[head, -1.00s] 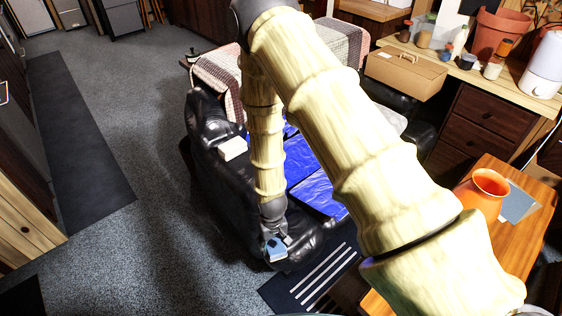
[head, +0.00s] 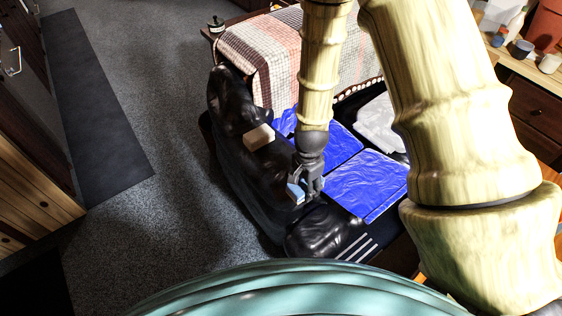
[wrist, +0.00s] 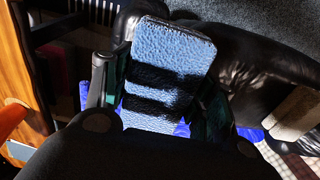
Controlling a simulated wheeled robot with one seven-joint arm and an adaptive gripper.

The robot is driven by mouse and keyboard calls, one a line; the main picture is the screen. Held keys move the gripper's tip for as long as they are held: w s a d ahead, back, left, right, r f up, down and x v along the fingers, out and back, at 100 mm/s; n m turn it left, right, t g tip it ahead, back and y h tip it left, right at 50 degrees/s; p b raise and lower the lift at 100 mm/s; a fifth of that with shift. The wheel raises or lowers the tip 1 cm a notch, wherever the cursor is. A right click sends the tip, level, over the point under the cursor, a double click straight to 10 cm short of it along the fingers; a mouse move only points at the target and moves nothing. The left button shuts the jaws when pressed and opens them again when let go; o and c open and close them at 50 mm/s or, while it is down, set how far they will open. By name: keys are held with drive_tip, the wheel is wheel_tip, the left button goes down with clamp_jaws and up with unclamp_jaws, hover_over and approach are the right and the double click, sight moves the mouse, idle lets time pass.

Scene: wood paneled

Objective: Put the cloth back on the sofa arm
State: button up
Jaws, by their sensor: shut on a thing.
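The cloth is a small light-blue textured pad, and in the wrist view the cloth (wrist: 175,45) lies between my fingers with dark bands across it. In the head view the cloth (head: 295,192) is a small blue patch at my gripper. My gripper (head: 309,188) is shut on it, pointing down over the black leather sofa (head: 240,170). The sofa's rounded front end (head: 322,232) is just below it in the picture. I cannot tell whether the cloth touches the leather.
A beige block (head: 258,136) sits on the sofa's padded left side. Blue cushions (head: 365,185) cover the seat, with a white crumpled item (head: 380,125) behind. A checked blanket (head: 265,55) drapes over something at the back. Grey carpet (head: 150,220) is open at left.

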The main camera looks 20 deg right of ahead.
drive_tip(key=p, duration=0.3)
hover_over(283, 169)
drive_tip(key=shift+s+f, duration=0.1)
drive_tip(key=shift+f, duration=0.5)
drive_tip(key=shift+f+p, duration=0.35)
drive_tip(key=shift+f, duration=1.45)
drive_tip(key=shift+f, duration=0.15)
drive_tip(key=o, duration=1.2)
drive_tip(key=shift+c, duration=0.2)
wheel_tip(283, 169, up, 12)
drive_tip(key=b, duration=0.1)
drive_tip(key=shift+b, duration=0.4)
